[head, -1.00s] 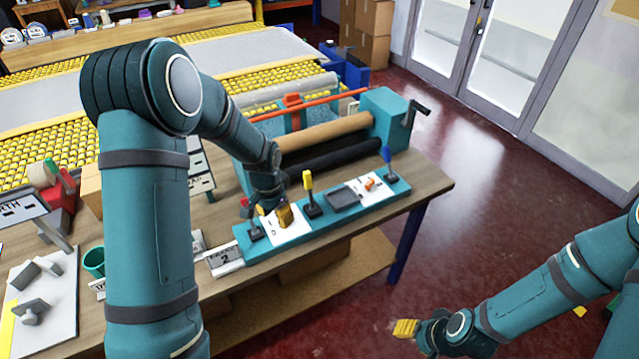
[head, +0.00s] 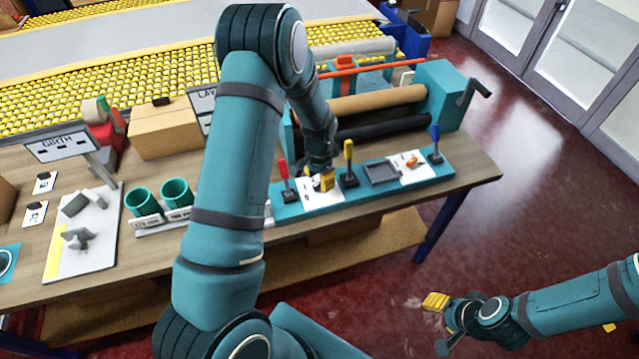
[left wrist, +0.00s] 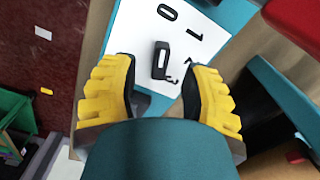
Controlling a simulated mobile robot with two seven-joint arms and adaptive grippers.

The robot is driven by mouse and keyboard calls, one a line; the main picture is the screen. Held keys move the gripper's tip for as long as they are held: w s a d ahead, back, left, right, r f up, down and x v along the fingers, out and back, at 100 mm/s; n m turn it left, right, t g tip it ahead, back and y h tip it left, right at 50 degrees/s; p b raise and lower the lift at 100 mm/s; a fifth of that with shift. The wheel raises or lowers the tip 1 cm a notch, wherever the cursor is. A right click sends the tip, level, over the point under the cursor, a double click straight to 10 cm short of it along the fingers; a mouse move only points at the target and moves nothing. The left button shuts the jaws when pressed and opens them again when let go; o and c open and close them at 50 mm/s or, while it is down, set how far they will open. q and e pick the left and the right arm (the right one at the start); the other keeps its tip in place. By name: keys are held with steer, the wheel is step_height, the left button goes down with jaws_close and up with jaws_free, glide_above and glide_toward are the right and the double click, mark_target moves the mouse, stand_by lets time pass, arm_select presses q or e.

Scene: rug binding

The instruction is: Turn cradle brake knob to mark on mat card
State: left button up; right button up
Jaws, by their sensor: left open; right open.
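In the head view, this dial plate (head: 300,194) is on the teal control strip (head: 320,205) in front of the roller cradle. My left gripper (left wrist: 160,78) is open, its yellow fingers on either side of the knob with gaps showing. It also shows at the plate in the head view (head: 325,183). My right gripper (head: 437,303) is open and away from the table. I cannot tell which card is the mat card.
Red (head: 285,180), yellow (head: 348,160) and blue (head: 435,143) levers stand on the strip, with an orange knob (head: 412,162) at right. Teal cups (head: 143,202), a GIRTH sign (head: 60,143) and small cards (head: 45,182) lie left.

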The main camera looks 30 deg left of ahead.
arm_select(q)
steer(key=shift+f, duration=1.3)
jaws_close()
